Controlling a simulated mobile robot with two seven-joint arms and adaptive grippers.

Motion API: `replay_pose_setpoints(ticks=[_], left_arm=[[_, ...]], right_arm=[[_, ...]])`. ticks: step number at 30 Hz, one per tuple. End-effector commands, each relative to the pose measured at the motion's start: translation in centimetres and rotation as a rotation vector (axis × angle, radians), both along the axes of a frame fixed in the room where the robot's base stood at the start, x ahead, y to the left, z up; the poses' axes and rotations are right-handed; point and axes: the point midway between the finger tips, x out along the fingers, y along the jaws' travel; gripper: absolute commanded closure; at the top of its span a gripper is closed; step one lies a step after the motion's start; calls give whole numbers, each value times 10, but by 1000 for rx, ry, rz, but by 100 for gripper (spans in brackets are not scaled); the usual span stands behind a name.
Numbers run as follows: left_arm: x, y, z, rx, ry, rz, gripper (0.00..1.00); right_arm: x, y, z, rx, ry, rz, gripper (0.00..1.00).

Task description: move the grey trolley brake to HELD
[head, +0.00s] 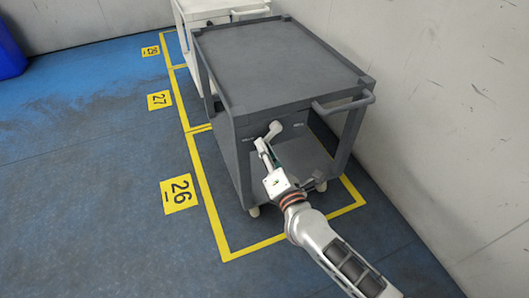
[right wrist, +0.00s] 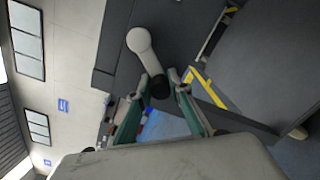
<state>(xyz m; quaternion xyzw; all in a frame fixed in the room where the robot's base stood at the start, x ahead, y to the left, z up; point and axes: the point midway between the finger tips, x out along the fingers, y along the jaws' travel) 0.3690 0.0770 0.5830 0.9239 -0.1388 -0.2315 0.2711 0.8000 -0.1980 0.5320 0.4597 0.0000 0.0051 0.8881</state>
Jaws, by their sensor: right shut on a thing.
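The grey trolley (head: 280,65) stands inside a yellow floor outline beside the wall. Its brake lever (head: 275,129) is a light grey handle on the near end panel, slanting down to the left from its pivot. In the right wrist view the lever (right wrist: 142,45) has a round light hub and a dark end between my fingertips. My right gripper (head: 265,150) is shut on the lever's end; it also shows in the right wrist view (right wrist: 162,85). Small pale marks sit on the panel either side of the lever, too small to read. My left gripper is out of view.
A white trolley (head: 190,18) stands behind the grey one. A push handle (head: 345,103) juts from the grey trolley's near right edge. The wall (head: 440,110) is close on the right. Blue floor with a yellow 26 plate (head: 176,194) is clear at left.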

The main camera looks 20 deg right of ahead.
Motion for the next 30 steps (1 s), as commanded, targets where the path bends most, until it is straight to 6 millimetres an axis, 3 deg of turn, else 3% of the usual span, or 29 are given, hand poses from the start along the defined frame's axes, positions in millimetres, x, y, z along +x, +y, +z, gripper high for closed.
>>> replay_pose_setpoints(ticks=[1,20,21,22,30], left_arm=[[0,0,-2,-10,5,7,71],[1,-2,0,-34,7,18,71],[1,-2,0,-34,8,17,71],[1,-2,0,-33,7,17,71],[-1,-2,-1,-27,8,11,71]], right_arm=[[-8,11,-14,30,22,19,100],[-6,13,-7,86,18,21,100],[-6,13,-7,86,18,21,74],[-6,13,-7,86,18,21,67],[-4,8,-3,77,11,14,66]])
